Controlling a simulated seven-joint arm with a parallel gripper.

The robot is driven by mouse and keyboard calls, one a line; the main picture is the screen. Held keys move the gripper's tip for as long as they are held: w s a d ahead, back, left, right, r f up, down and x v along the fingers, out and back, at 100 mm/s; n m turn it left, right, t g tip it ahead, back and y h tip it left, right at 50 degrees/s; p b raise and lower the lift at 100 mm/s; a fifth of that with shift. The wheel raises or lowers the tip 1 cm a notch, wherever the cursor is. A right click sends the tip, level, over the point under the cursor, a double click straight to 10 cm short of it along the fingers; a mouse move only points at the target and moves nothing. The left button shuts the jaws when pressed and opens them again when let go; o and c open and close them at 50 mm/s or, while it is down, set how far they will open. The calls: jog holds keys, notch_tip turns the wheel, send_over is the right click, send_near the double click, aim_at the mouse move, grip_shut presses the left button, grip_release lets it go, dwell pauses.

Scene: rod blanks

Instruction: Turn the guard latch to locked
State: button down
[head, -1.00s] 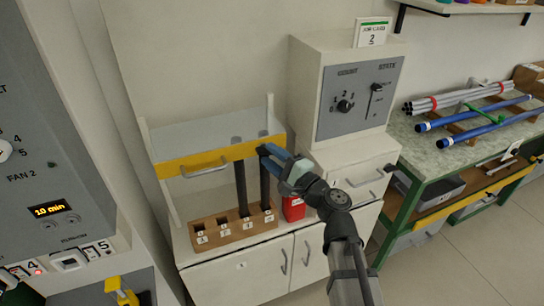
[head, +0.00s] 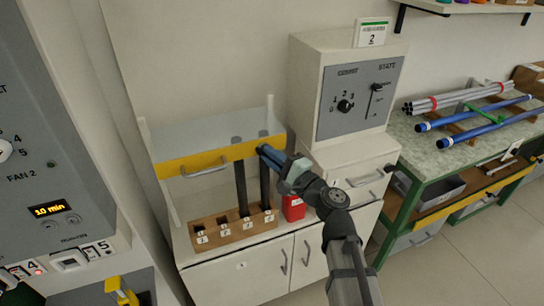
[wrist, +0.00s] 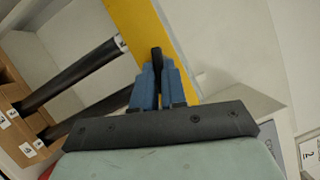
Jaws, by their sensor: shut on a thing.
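The guard is a clear panel with a yellow bar (head: 215,157) across the front of the rod stand, with a grey handle on it. My gripper (head: 263,150) is at the bar's right end. In the wrist view, the blue fingers (wrist: 158,82) are closed on a small black latch lever (wrist: 156,56), which lies over the yellow bar (wrist: 143,35). Only the lever's tip shows beyond the fingers. In the head view the fingers hide the latch, and I cannot read its locked or unlocked position.
Two black rods (head: 241,187) stand in a wooden block (head: 234,226) with numbered holes, behind and below the bar. A red container (head: 293,207) stands right of the block. A control box (head: 358,98) with a dial stands at the right, and a bench with tubes lies beyond.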

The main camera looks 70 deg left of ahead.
jog(key=shift+r+n+h, duration=0.15)
jog(key=shift+n+h, duration=0.65)
jog(key=shift+n, duration=1.2)
jog(key=c, duration=1.2)
grip_release()
jog(key=shift+w+d, duration=0.1)
jog(key=shift+d, duration=0.05)
jog(key=v, duration=1.3)
jog(key=shift+d, duration=0.25)
